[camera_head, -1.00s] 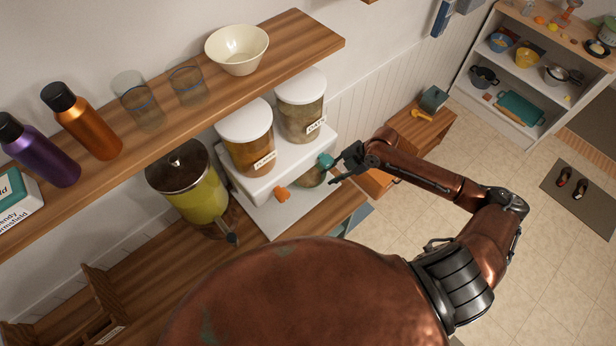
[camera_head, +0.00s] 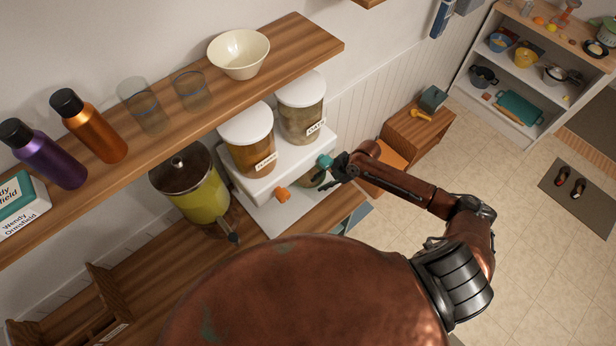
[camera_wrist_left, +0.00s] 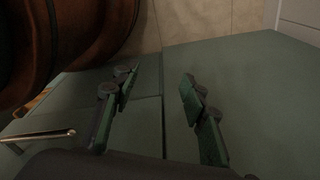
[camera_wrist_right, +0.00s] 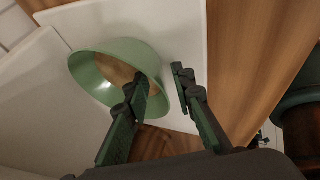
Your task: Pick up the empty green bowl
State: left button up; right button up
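The green bowl (camera_wrist_right: 90,78) shows in the right wrist view on a white surface, tilted in the picture, with a brown patch inside that I cannot make out. My right gripper (camera_wrist_right: 160,76) is open at the bowl's right side. One finger overlaps the bowl's opening and the other is outside the rim; I cannot tell whether either touches it. In the head view the right gripper (camera_head: 328,178) reaches in below the dispenser stand, and the bowl there is mostly hidden. My left gripper (camera_wrist_left: 158,82) is open and empty in the left wrist view, over a grey-green surface.
The white stand (camera_head: 262,184) with two lidded jars and an orange tap (camera_head: 282,194) is close above the right gripper. A yellow drink dispenser (camera_head: 203,200) stands to the left. A cream bowl (camera_head: 238,55) and bottles are on the upper shelf (camera_head: 290,42).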

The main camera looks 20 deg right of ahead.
grip_shut()
dwell(0.7)
